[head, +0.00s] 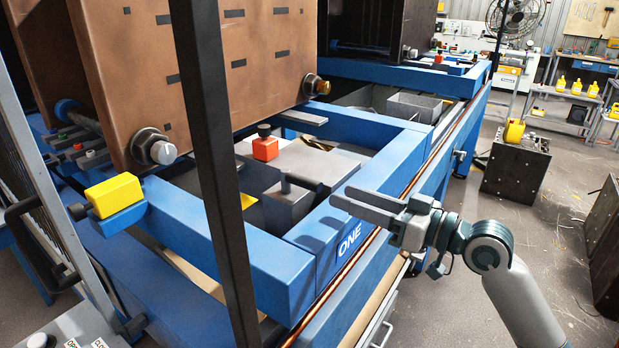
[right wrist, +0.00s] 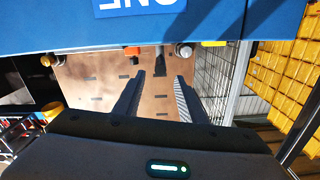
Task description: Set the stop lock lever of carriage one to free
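Carriage one is a blue frame (head: 345,232) with a white ONE label; the label also shows in the right wrist view (right wrist: 135,4). A black lever (head: 302,182) lies roughly level on a grey box inside the frame, and I take it for the stop lock lever. A dark lever shape shows in the right wrist view (right wrist: 160,62). I cannot read its setting. My right gripper (head: 341,196) is empty, its two fingers apart, above the frame's near rail and to the right of the lever. It does not appear to touch the lever. My left gripper is not in view.
An orange block with a black knob (head: 265,148) sits behind the lever. A brown panel (head: 230,70) with large bolts stands over the carriage. A dark post (head: 212,150) crosses the view. A yellow block (head: 115,195) is on the left corner.

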